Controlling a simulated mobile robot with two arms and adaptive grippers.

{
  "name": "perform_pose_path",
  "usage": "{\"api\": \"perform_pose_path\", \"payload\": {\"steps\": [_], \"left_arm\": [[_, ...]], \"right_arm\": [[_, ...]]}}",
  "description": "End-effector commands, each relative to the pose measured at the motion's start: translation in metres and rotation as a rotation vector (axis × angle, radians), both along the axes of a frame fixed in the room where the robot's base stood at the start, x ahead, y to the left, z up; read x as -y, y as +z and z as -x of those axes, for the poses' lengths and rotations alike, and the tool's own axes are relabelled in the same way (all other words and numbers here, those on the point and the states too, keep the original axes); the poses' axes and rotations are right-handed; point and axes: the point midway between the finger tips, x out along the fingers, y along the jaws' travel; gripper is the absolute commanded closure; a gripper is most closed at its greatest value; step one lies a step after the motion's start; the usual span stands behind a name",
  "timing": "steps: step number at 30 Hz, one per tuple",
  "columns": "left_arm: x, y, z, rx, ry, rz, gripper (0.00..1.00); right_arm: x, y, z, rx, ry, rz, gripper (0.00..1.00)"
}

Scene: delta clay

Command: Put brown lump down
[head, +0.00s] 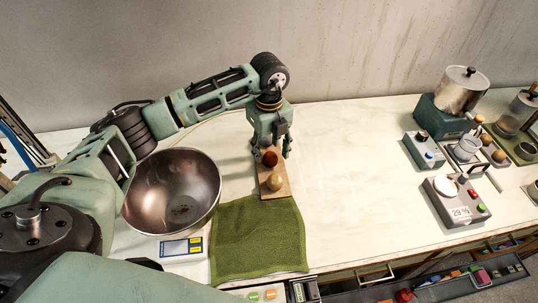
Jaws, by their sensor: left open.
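A reddish-brown lump (269,158) is at the far part of a small wooden board (283,191). My left gripper (271,148) points down over the board, with its fingers apart on either side of the brown lump. I cannot tell whether the lump touches the board or a finger. A paler tan lump (274,183) sits on the near end of the board, clear of the gripper. The far end of the board is partly hidden by the gripper. My right gripper is out of view.
A large metal bowl (150,191) on a scale (182,248) stands left of the board. A green cloth (255,237) lies in front. Devices, including a metal pot (462,90) and a grey box (457,203), stand at the right. The table's middle right is clear.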

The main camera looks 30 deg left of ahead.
Motion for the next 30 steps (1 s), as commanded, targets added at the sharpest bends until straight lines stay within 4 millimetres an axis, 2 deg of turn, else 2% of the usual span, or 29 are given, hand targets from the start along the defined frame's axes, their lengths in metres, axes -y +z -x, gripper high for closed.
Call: {"api": "perform_pose_path", "payload": {"steps": [3,9,13,18,30], "left_arm": [[0.000,0.024,-0.002,0.008,-0.001,0.000,0.52],[0.000,0.066,-0.001,0.005,0.000,0.001,0.52],[0.000,0.084,-0.001,0.003,0.001,0.001,0.52],[0.000,0.094,0.000,0.001,0.001,0.000,0.52],[0.000,0.095,0.000,0.000,0.001,0.000,0.52]], "right_arm": [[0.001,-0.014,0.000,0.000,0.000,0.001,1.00],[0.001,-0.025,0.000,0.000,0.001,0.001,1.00],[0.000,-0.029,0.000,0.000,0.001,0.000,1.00],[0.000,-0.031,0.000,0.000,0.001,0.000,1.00],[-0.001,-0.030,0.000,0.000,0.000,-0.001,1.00]]}}
